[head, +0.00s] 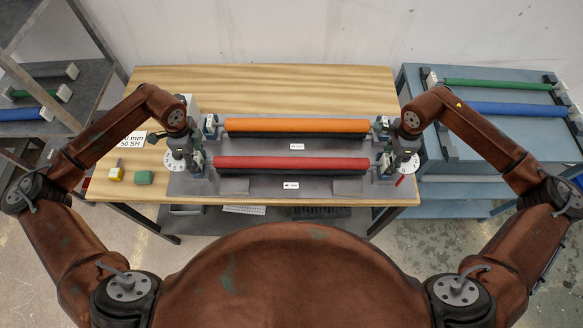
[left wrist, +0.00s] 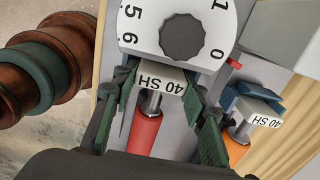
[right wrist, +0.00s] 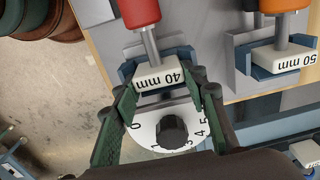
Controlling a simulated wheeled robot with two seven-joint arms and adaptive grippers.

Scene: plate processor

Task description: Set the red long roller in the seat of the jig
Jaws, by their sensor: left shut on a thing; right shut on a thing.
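The red long roller (head: 292,163) lies level across the front of the grey jig (head: 262,190) on the wooden table. My left gripper (head: 192,164) is shut on its left end block, marked 40 SH (left wrist: 162,83). My right gripper (head: 390,165) is shut on its right end block, marked 40 mm (right wrist: 158,76). In the right wrist view this block is at a blue bracket (right wrist: 184,53) of the jig. The fingers partly hide both ends, so I cannot tell whether the blocks rest fully in the seat.
An orange roller (head: 297,125) lies in the jig behind the red one, its ends at blue brackets. White dials with black knobs (left wrist: 182,37) stand by the ends. A blue side table (head: 480,140) holds green and blue rollers.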

